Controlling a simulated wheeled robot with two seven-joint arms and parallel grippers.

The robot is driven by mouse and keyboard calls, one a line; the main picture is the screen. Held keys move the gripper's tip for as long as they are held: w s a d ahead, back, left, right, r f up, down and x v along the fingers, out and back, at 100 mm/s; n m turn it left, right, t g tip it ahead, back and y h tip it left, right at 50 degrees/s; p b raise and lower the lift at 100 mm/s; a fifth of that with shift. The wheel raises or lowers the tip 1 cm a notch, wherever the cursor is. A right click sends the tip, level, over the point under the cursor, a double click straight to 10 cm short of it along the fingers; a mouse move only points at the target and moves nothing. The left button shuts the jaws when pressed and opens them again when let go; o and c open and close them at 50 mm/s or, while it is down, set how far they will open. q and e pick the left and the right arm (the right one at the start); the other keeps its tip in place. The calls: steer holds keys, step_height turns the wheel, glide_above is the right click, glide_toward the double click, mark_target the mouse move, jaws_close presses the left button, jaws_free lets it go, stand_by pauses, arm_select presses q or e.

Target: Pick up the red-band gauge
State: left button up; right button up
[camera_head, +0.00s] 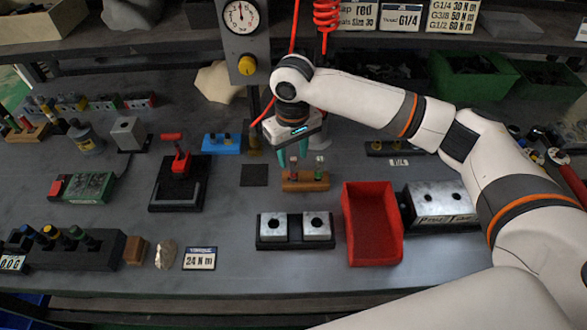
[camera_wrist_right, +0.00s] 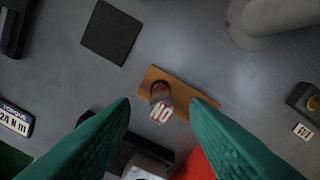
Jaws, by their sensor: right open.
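The red-band gauge (camera_head: 293,169) stands upright on a small wooden block (camera_head: 305,184) in the middle of the bench. In the right wrist view the gauge (camera_wrist_right: 160,106) shows red "NO" lettering on its end, and the wooden block (camera_wrist_right: 152,76) lies beneath it. In the wrist view the gauge shows between the fingertips (camera_wrist_right: 160,102), with no contact visible. My left gripper is out of view.
A red tray (camera_head: 373,250) and a black fixture with two metal blocks (camera_head: 294,230) stand in front of the wooden block. A dark square pad (camera_head: 254,176) lies left of it. A blue holder (camera_head: 222,143) is farther left. A red hose (camera_head: 326,15) hangs behind my right arm.

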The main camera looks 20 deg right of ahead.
mark_target(294, 177)
step_height(294, 177, down, 4)
steer(key=shift+s+d+f, duration=0.1)
steer(key=shift+s+f, duration=0.05)
steer(key=shift+f, duration=0.5)
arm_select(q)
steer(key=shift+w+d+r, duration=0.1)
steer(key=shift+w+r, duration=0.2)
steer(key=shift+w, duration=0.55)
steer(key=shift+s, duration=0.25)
arm_select(e)
jaws_close()
